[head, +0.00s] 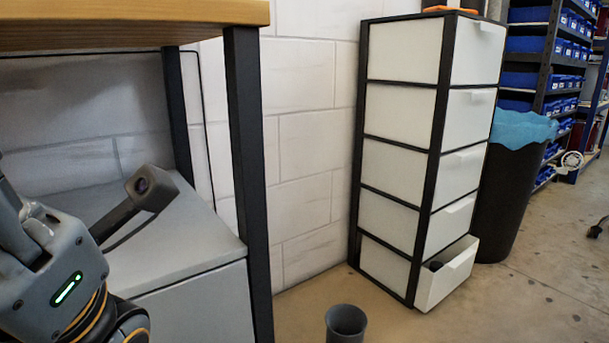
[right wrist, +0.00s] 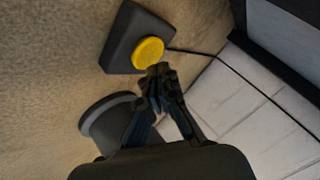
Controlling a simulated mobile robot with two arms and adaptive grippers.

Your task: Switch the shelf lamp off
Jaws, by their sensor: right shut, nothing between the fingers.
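A round yellow button (right wrist: 148,52) sits on a black switch box (right wrist: 125,38) on the tan floor in the right wrist view. A thin black cable leaves the box to the right. My right gripper (right wrist: 158,72) is shut and empty, its fingertips at the lower edge of the button; I cannot tell whether they touch it. The shelf lamp itself is not identifiable in either view. The head view shows part of one of my arms at the left, but no gripper fingers.
A dark cup-like container (head: 345,322) stands on the floor in the head view. A white drawer unit (head: 403,100) has its bottom drawer (head: 450,275) pulled out. A grey cabinet (head: 190,250) stands below a wooden worktop (head: 130,25). A black bin (head: 507,195) stands right of the drawers.

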